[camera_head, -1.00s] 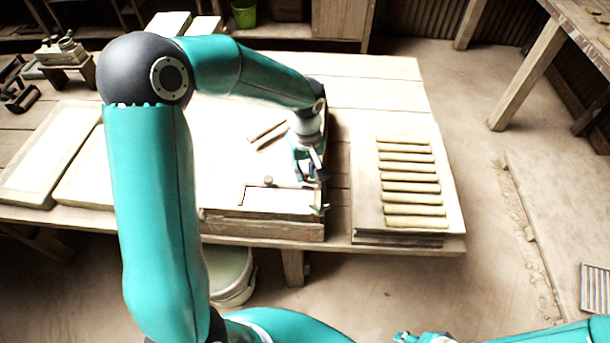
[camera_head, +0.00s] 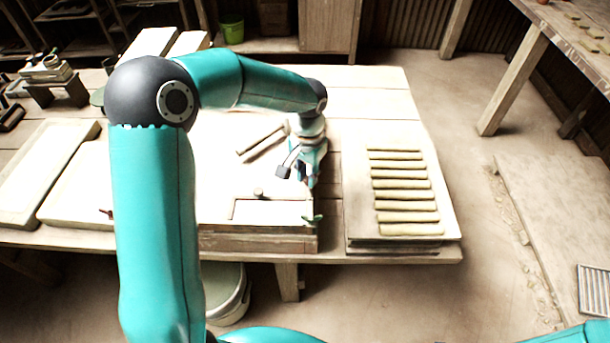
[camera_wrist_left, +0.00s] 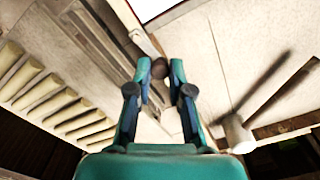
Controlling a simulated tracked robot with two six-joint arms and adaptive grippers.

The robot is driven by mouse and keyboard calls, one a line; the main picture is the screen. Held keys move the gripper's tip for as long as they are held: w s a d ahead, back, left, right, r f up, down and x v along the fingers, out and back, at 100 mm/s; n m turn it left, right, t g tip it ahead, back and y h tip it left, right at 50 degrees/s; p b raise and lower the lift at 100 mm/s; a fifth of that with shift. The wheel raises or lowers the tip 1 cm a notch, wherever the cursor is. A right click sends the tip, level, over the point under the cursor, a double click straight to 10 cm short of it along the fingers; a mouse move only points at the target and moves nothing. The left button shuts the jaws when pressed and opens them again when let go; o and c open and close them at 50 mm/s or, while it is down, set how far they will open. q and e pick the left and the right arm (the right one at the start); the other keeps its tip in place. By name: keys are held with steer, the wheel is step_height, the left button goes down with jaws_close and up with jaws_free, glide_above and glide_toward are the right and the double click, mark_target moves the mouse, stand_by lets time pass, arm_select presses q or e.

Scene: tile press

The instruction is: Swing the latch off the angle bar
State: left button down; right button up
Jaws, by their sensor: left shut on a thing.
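My left gripper (camera_head: 308,184) reaches down at the right edge of the pale press bed (camera_head: 225,180). In the left wrist view its two fingers (camera_wrist_left: 159,72) are closed on a small round brown knob (camera_wrist_left: 159,67), apparently the latch's. A pale block (camera_wrist_left: 138,38) lies just beyond the knob. Long grey bars (camera_wrist_left: 92,45), likely including the angle bar, run along the bed's edge beside the fingers. In the head view the gripper and wrist hide the knob and most of the latch. My right gripper is out of view.
Beside the bed, a board (camera_head: 352,215) carries several clay rolls (camera_head: 400,185). A mallet-like tool (camera_wrist_left: 236,132) and a stick lie on the bed near my gripper. A bucket (camera_head: 228,290) is below the table.

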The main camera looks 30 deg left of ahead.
arm_select(q)
steer(key=shift+w+d+r+m, duration=0.1)
steer(key=shift+w+m, duration=0.1)
steer(key=shift+m, duration=0.45)
steer(key=shift+w+d+r+m, duration=0.1)
steer(key=shift+w+m, duration=0.1)
steer(key=shift+m, duration=0.45)
steer(key=c, duration=1.1)
jaws_free()
steer(key=shift+f, duration=0.15)
steer(key=shift+o, duration=0.2)
step_height(320, 180, up, 12)
steer(key=shift+s+d+f, duration=0.1)
